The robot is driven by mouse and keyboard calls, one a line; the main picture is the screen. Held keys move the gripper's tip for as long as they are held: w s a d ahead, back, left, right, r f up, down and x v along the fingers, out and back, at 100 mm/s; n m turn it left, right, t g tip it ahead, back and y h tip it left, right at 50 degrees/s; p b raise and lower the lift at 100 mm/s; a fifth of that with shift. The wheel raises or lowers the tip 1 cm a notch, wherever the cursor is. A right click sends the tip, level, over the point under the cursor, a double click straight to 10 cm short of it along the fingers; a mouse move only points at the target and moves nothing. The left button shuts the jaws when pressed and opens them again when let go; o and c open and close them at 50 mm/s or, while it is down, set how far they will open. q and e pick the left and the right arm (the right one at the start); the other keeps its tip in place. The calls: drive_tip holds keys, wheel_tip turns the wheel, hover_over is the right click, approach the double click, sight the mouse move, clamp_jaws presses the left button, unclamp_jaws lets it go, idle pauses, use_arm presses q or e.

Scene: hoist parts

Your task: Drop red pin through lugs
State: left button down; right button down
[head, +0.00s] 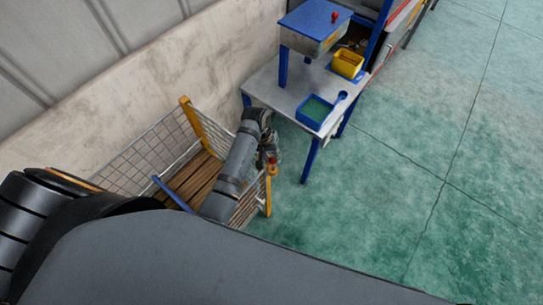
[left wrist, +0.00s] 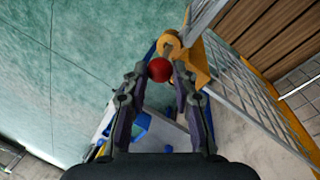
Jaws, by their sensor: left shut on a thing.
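The red pin shows as a round red head (left wrist: 159,70) between the fingertips of my left gripper (left wrist: 161,77) in the left wrist view. The gripper is shut on it. Yellow-orange lugs (left wrist: 194,66) on the mesh crate's corner post lie right beside the head. I cannot tell whether the pin's shank is in their holes. In the head view the pin's red head (head: 272,160) is a small spot above the crate's front right post (head: 268,192), by my left gripper (head: 274,153). My right gripper is not in view.
The mesh crate (head: 147,152) with a slatted wooden floor stands against the pale wall. A grey table (head: 262,92) with blue legs stands close behind, carrying a blue tray (head: 314,112) and a yellow bin (head: 348,64). The green floor at the right is clear.

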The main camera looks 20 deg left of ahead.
use_arm(q)
drive_tip(key=shift+f, duration=0.2)
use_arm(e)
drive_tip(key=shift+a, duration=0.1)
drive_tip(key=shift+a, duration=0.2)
use_arm(q)
drive_tip(key=shift+f, duration=0.25)
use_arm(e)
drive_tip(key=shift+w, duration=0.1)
use_arm(q)
drive_tip(key=shift+f, duration=0.1)
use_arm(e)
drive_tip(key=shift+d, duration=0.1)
